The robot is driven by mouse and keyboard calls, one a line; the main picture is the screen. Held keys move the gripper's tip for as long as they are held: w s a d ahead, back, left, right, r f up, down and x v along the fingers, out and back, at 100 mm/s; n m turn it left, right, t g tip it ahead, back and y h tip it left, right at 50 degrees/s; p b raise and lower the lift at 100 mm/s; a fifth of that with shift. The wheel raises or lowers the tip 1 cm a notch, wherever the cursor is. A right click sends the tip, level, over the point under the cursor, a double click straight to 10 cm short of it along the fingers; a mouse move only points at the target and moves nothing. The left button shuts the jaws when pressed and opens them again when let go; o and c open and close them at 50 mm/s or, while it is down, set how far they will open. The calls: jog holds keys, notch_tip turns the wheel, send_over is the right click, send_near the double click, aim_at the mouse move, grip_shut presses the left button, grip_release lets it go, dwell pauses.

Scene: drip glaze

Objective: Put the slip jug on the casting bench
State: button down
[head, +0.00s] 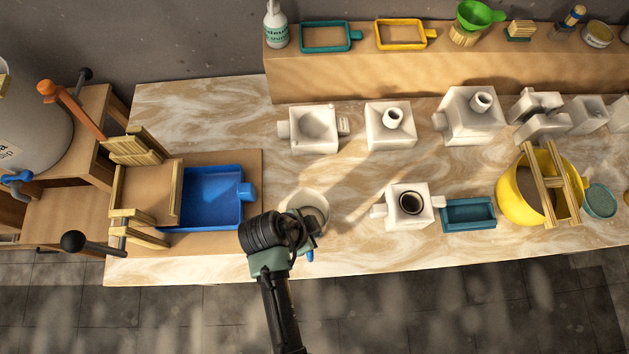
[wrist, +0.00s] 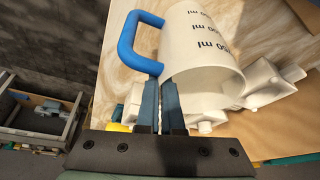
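The slip jug (head: 300,199) is white and shows in the head view near the front edge of the casting bench (head: 200,115), partly hidden by my gripper. In the wrist view the jug (wrist: 205,48) is large, with dark "ml" marks and a blue handle (wrist: 127,45). My gripper (wrist: 160,82) has its two dark fingers close together at one end of the handle, and they appear shut on it. In the head view my gripper (head: 303,240) is at the jug's front side. I cannot tell whether the jug's base touches the bench top.
A blue tray (head: 212,200) lies left of the jug. A white mould (head: 408,203) and a teal tray (head: 467,214) stand right of it, then a yellow bucket (head: 518,197). More white moulds (head: 313,128) line the back. Bare bench lies between the jug and the near mould.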

jog(key=shift+f, duration=0.15)
jog(key=c, duration=1.1)
grip_release()
